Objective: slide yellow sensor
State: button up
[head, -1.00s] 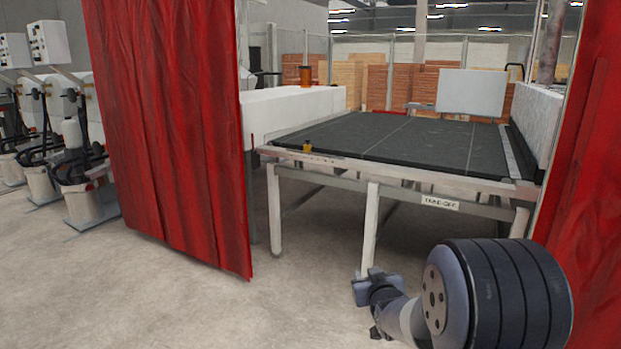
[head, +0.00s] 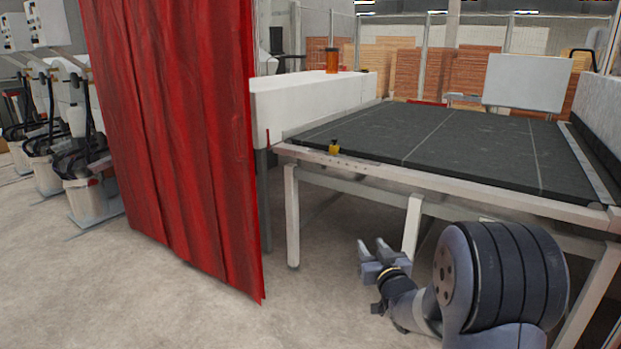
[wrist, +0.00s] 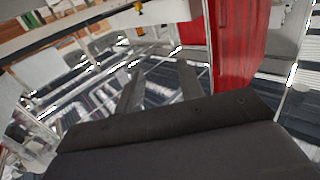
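The small yellow sensor (head: 334,147) with a dark top sits on the front rail (head: 440,180) of the black-topped table, near its left end. A small yellow spot at the top edge of the wrist view (wrist: 138,6) looks like the same sensor. My gripper (head: 373,246) is below the rail and to the right of the sensor, well apart from it. In the wrist view my gripper's two fingers (wrist: 158,78) stand apart with nothing between them, so it is open and empty.
A red curtain (head: 170,140) hangs to the left of the table. The table's front leg (head: 411,228) stands close behind my gripper. The concrete floor (head: 200,310) in front is clear.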

aim_at(334, 149)
jog(key=i+l, duration=0.1)
jog(key=i, duration=1.25)
jog(key=i+l, duration=0.1)
jog(key=i, duration=1.3)
